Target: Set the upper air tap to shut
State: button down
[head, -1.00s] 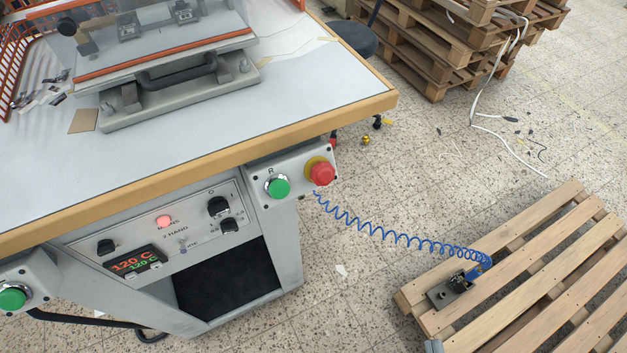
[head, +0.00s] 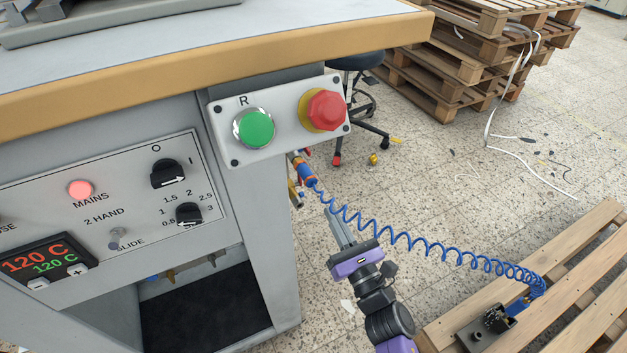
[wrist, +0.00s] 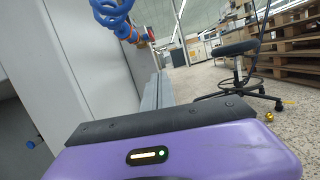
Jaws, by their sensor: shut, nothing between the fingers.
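The air fittings sit on the right side of the machine cabinet, below the red push button. In the head view the upper air tap (head: 296,158) shows as a small brass piece above the blue-and-orange hose coupling (head: 307,174). A second brass fitting (head: 294,194) is lower down. The upper tap's handle position is too small to tell. In the wrist view the coupling (wrist: 128,31) hides part of the fittings. My gripper (head: 333,216) is shut and empty, below and right of the coupling, apart from the tap. Its fingers also show in the wrist view (wrist: 159,90).
The blue coiled hose (head: 405,243) runs from the coupling past my gripper to a pallet (head: 565,290). The control box with green button (head: 253,128) and red button (head: 325,110) overhangs the fittings. A stool (head: 358,62) stands behind. Floor between is open.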

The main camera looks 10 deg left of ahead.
jog(key=w+a+r+n, duration=0.1)
jog(key=w+a+r, duration=0.5)
jog(key=w, duration=0.3)
jog(key=shift+a+r, duration=0.15)
jog(key=shift+r, duration=0.1)
jog(key=shift+r+p, duration=0.2)
jog(key=shift+p, duration=0.2)
jog(key=shift+s+p, duration=0.1)
jog(key=shift+p, duration=0.7)
jog(key=shift+r+g+p, duration=0.2)
jog(key=shift+g+p, duration=0.2)
jog(key=shift+p, duration=0.4)
